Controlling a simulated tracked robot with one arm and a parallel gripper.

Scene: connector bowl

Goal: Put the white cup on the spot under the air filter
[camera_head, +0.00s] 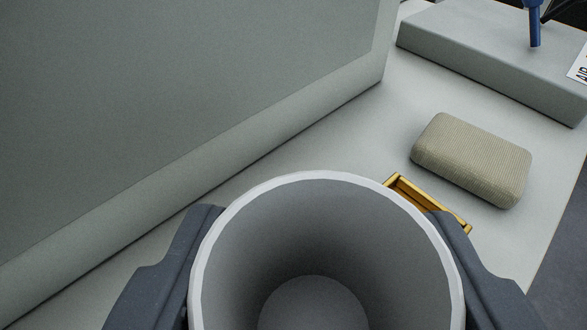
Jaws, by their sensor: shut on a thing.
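The white cup (327,179) fills the lower middle of the view, with its open top facing the camera and its grey inside showing empty. My gripper (327,270) is shut on the cup, with one dark finger on each side of it. The cup hides part of the surface below. A grey box-like unit (490,62) stands at the upper right, with a partly cut-off label (579,72) and a blue part (534,27) above it. I cannot tell whether it is the air filter. No marked spot is clearly visible.
A large grey panel (190,90) rises on the left. A beige rounded block (472,160) lies on the pale surface (370,130) at the right. A yellow frame (400,186) shows partly behind the cup. The surface ends at an edge on the right.

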